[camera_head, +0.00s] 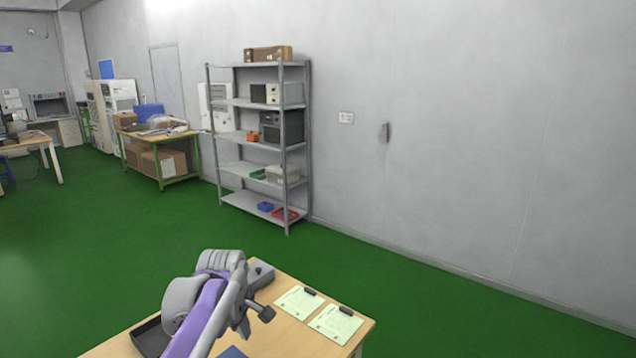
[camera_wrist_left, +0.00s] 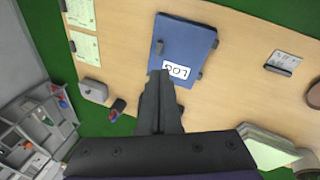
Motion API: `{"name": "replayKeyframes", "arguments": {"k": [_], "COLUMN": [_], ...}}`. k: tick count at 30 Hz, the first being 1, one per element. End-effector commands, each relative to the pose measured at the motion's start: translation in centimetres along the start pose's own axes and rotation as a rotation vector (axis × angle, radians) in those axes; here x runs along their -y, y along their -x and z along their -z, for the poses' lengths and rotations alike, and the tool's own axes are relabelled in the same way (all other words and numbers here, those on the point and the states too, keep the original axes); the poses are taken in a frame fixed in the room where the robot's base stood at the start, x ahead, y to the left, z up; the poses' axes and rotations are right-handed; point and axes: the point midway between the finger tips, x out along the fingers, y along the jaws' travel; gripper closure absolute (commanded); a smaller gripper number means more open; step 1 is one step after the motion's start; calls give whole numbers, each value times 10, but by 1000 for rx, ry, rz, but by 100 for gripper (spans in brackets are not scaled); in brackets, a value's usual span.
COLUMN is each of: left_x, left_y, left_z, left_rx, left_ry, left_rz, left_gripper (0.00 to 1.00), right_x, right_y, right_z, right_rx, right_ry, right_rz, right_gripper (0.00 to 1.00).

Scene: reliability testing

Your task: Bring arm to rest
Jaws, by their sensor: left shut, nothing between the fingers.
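My left arm, grey and purple, reaches in from the bottom of the head view over a wooden table (camera_head: 291,338). In the left wrist view my left gripper (camera_wrist_left: 159,75) is shut and empty, its dark fingers together. The fingertips appear over the near edge of a blue log book (camera_wrist_left: 186,38) on the table; I cannot tell the height between them. In the head view only a corner of the blue book (camera_head: 232,352) shows beside my arm. My right gripper is in neither view.
Two clipboards with pale sheets (camera_head: 335,324) (camera_head: 298,302) lie at the table's right side. A grey box (camera_head: 262,275) stands at the far edge, and a dark tray (camera_head: 150,338) lies left of my arm. Metal shelves (camera_head: 258,104) stand against the wall, beyond open green floor.

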Motion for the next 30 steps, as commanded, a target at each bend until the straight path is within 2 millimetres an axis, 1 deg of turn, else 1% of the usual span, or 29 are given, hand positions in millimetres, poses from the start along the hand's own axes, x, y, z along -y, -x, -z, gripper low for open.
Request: {"name": "replayKeyframes", "arguments": {"k": [1,4,8,9,11,12,15,18,21,24,30], "left_x": [22,60,113,130,155,172,209,238,256,265,266], "left_y": [8,16,19,18,15,12,0,-11,-20,-25,-26], "left_z": [-6,-18,-35,-40,-48,-54,-66,-76,-82,-85,-85], "left_rx": [-8,-29,-66,-79,-102,-117,-156,-189,-213,-225,-227], "left_ry": [-85,-270,-511,-584,-696,-767,-932,-1062,-1150,-1195,-1202], "left_rz": [-18,-50,-87,-97,-111,-118,-132,-139,-142,-143,-143], "left_gripper": [100,100,100,100,100,100,100,100,100,100,100], "right_x": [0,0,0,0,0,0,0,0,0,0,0], "right_y": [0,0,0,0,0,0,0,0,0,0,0], "right_z": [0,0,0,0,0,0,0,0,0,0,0], "right_rx": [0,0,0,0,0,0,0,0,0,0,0], "right_ry": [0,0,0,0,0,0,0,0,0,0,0], "right_rz": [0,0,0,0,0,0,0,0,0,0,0], "right_gripper": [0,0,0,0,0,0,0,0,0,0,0]}}
